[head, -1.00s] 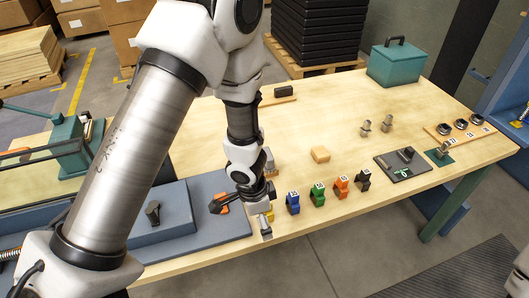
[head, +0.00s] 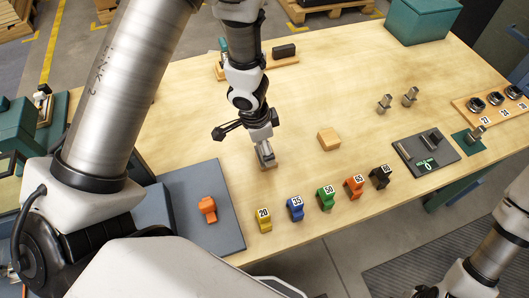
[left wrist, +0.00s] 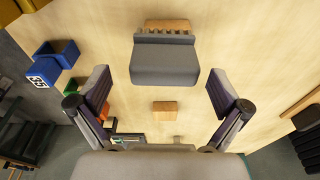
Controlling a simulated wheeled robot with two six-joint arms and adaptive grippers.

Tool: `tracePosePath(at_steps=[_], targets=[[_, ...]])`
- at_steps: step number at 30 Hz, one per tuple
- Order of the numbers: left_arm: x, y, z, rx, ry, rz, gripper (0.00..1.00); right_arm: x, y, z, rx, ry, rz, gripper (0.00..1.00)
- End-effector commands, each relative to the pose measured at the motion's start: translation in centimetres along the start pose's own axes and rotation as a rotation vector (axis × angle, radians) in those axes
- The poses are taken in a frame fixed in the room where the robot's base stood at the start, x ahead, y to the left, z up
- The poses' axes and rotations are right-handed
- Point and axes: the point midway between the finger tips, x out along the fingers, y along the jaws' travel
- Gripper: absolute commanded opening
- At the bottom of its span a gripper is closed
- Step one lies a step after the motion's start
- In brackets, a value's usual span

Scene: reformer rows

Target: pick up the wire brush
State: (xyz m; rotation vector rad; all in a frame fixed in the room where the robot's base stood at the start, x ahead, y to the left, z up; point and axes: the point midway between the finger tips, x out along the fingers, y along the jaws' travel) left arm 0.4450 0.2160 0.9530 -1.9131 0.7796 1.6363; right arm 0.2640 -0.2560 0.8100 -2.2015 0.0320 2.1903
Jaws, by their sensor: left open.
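A grey block with a toothed edge on a pale wooden base, which looks like the wire brush (left wrist: 165,62), lies on the bench near the top middle of the left wrist view. In the head view it shows (head: 267,161) just below my left gripper (head: 248,128), partly hidden by it. My left gripper is open and empty, its two fingers spread wide in the left wrist view (left wrist: 158,82). The brush lies ahead of and between the finger lines, not clasped. Only part of my right arm shows at the lower right of the head view.
A tan block (head: 328,139) lies right of the brush. Several numbered coloured clips, including the yellow one (head: 264,220), line the front edge. An orange piece (head: 208,208) sits on the grey-blue mat (head: 222,232). A dark block (head: 284,51) stands behind on a wooden strip.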

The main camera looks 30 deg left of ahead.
Motion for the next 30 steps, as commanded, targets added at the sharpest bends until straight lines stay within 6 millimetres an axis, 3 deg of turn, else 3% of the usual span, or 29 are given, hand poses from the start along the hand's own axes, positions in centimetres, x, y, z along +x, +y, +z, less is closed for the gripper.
tracePosePath(at_steps=[1, 4, 11, 12, 17, 18, 30], targets=[[2.0, 0.1, 0.2, 0.001, -0.002, 0.001, 1.00, 1.9, 0.0, 0.0, 0.000, 0.000, 0.000, 0.40], [3.6, 0.1, 0.2, 0.001, -0.001, 0.001, 1.00, 3.0, 0.0, 0.0, 0.000, 0.000, 0.000, 0.40], [3.6, 0.1, 0.1, 0.000, 0.000, 0.001, 1.00, 2.8, 0.0, -0.1, -0.001, 0.002, 0.000, 0.40], [3.6, 0.1, 0.1, 0.000, 0.000, 0.001, 0.96, 2.8, 0.0, -0.1, -0.001, 0.001, 0.000, 0.40], [3.6, 0.1, 0.1, 0.000, 0.000, 0.001, 0.40, 2.8, 0.0, 0.0, -0.001, 0.001, 0.000, 0.40], [3.6, 0.1, 0.1, 0.000, -0.001, 0.001, 0.35, 2.8, 0.0, 0.0, -0.001, 0.001, 0.000, 0.40], [3.0, 0.1, 0.0, 0.000, -0.001, 0.001, 0.35, 2.3, 0.0, 0.0, -0.001, 0.001, 0.000, 0.40]])
